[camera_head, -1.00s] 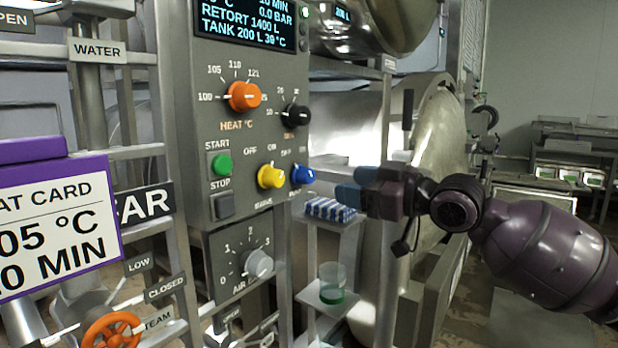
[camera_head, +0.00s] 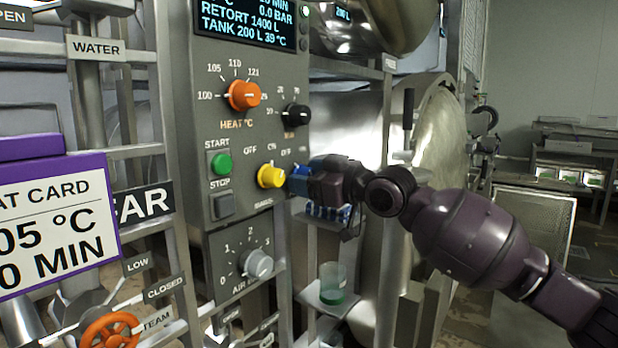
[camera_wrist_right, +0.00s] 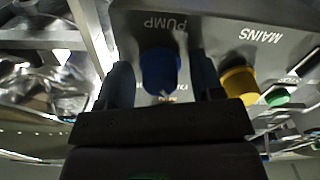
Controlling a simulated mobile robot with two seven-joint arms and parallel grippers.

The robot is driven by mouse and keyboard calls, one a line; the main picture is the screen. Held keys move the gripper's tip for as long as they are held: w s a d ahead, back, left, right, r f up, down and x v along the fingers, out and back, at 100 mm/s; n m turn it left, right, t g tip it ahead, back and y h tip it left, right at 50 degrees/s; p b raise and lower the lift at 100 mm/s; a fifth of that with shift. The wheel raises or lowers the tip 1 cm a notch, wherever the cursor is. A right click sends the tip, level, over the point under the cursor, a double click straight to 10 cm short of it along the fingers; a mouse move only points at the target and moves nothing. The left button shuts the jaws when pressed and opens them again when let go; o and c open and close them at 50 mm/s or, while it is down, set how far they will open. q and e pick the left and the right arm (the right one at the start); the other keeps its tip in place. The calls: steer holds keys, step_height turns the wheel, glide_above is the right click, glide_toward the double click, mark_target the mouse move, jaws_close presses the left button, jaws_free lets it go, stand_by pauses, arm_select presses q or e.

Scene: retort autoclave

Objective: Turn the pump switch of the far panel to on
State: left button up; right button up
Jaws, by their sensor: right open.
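The far panel (camera_head: 180,150) is a grey control box with labelled knobs. Its pump switch is a blue knob, seen in the right wrist view (camera_wrist_right: 160,70) below the upside-down word PUMP. In the head view my gripper mostly hides this knob. My right gripper (camera_head: 308,178) is at the panel's lower right. In the right wrist view its two dark blue fingers (camera_wrist_right: 162,82) stand apart, one on each side of the blue knob. I cannot tell whether they touch it. My left gripper is not in view.
The yellow mains knob (camera_head: 271,176) is just left of my right gripper, and the black knob (camera_head: 296,115) is above it. A shelf with a beaker (camera_head: 332,283) stands below. A purple-edged heat card (camera_head: 60,220) is at the left.

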steer(key=c, duration=0.9)
